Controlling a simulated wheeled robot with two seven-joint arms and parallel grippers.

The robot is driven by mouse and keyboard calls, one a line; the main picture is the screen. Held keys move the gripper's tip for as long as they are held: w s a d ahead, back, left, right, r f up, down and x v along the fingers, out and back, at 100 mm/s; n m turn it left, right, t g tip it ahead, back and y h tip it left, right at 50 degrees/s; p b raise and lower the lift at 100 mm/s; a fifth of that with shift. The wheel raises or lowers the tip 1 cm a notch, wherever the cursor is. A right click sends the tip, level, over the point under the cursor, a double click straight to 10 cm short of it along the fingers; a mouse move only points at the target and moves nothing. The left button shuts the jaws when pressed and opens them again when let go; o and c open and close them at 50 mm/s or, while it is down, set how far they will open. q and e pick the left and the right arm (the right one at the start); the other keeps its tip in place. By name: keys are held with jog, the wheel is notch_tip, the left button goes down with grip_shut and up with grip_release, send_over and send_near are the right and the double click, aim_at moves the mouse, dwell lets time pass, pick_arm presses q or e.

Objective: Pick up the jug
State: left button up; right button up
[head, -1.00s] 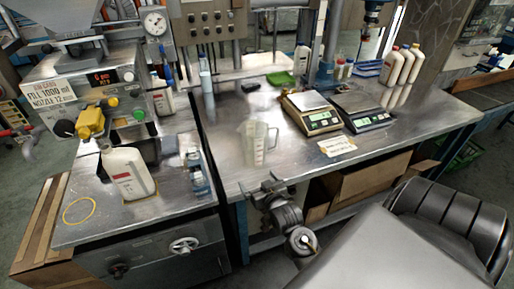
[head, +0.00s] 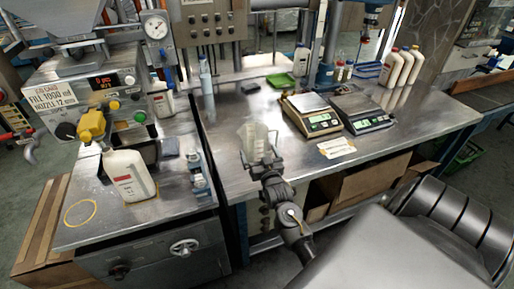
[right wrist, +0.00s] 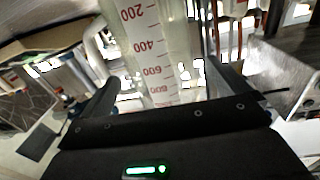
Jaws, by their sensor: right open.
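The jug (head: 260,140) is clear, with red graduation marks, and stands upright on the steel table near its front edge in the head view. It fills the upper middle of the right wrist view (right wrist: 150,50), its printed scale facing the camera. My right gripper (head: 261,163) is at the jug's near side, low on its body. In the right wrist view the open fingers (right wrist: 165,92) lie on either side of the jug, with the jug between them. Whether they touch it I cannot tell. My left gripper is not in view.
Two scales (head: 312,117) and a paper label (head: 336,147) lie right of the jug. White bottles (head: 392,68) stand at the back right. A filling machine with a white bottle (head: 129,175) under its nozzle is at left.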

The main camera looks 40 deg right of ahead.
jog(key=shift+w, duration=0.1)
jog(key=p+x, duration=0.1)
jog(key=x, duration=0.4)
jog(key=shift+d+f+p, duration=0.1)
jog(key=shift+p, duration=0.25)
jog(key=shift+c, duration=0.3)
jog(key=c, duration=0.6)
jog(key=shift+c, duration=0.2)
